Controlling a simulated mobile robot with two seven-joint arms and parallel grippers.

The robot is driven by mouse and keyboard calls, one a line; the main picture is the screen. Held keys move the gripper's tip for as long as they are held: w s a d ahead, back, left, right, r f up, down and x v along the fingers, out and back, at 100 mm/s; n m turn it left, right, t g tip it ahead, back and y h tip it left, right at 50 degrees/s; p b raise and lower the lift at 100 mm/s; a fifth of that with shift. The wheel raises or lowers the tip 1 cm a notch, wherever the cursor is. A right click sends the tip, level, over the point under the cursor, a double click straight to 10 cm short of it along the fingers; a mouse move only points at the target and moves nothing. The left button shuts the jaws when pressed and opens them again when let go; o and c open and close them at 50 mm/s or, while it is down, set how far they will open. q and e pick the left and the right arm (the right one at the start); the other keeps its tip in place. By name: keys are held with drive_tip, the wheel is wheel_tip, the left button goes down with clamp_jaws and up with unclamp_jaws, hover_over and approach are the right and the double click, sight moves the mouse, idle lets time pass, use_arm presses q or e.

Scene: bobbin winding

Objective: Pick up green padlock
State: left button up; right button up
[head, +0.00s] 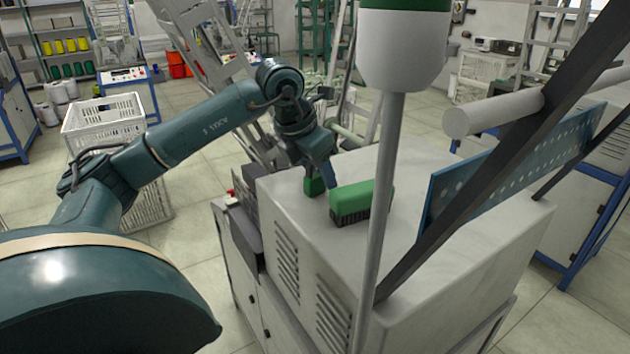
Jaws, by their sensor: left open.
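A small green block, which looks like the green padlock (313,186), is on the light grey cabinet top near its far left edge. My left gripper (323,178) points down right at it and is open. One finger comes down just to the right of the padlock, between it and the green brush. The gripper hides the padlock's upper part, so I cannot tell whether the fingers touch it. My right gripper is not in view.
A green brush with dark bristles (361,200) lies close to the right of the padlock. A grey pole (379,200) and a blue perforated panel (505,170) stand in front and to the right. The front of the cabinet top (345,252) is bare.

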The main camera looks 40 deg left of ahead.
use_arm(q)
drive_tip(key=shift+c, duration=0.2)
clamp_jaws()
drive_tip(key=shift+r, duration=0.15)
